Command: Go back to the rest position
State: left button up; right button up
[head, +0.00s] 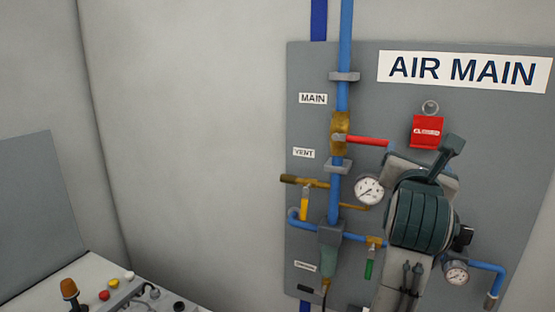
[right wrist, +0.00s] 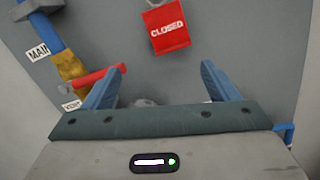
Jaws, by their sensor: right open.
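My right gripper (head: 422,160) is in front of the grey AIR MAIN panel (head: 480,120), below the red CLOSED tag (head: 426,132). In the right wrist view its two blue fingers (right wrist: 163,68) are spread apart with nothing between them. The red tag (right wrist: 167,27) shows beyond them, upper middle. The red valve handle (head: 367,141) points right from the brass main valve (head: 339,133); in the wrist view the handle (right wrist: 97,77) appears beside the left finger, and I cannot tell the gap. My left gripper is not in view.
A blue pipe (head: 344,50) runs down the panel. Gauges (head: 369,191) (head: 456,272), a yellow handle (head: 304,203) and a green handle (head: 369,268) sit around my right arm. A console (head: 95,290) with buttons stands lower left. The wall area left of the panel is clear.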

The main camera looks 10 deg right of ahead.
jog(key=s+a+f+m+g+y, duration=0.15)
jog(key=f+m, duration=0.25)
jog(key=f, duration=0.7)
jog(key=s+f+m+g+y, duration=0.2)
jog(key=f+m, duration=0.2)
jog(key=f, duration=0.7)
jog(key=s+f+m+g+y, duration=0.2)
jog(key=f+m, duration=0.2)
jog(key=f, duration=0.7)
jog(key=s+a+f+m+g+y, duration=0.2)
jog(key=s+f+m+g, duration=0.2)
jog(key=s+f+m, duration=0.5)
jog(key=s+a+f+m+g+y, duration=0.1)
jog(key=s+f+m+g+y, duration=0.3)
jog(key=s+f, duration=0.8)
notch_tip(320, 180, down, 34)
jog(key=s+d+m+h+b, duration=0.1)
jog(key=s+d+h+b, duration=0.2)
jog(key=b, duration=0.3)
jog(key=s+f+b, duration=0.2)
jog(key=s+f, duration=0.7)
jog(key=f, duration=0.3)
jog(key=s+d+f+g+b, duration=0.1)
jog(key=s+f+b, duration=0.1)
jog(key=s+f, duration=0.7)
notch_tip(320, 180, down, 3)
jog(key=shift+s+r+y, duration=0.15)
jog(key=shift+s+y, duration=0.05)
jog(key=shift+y, duration=0.15)
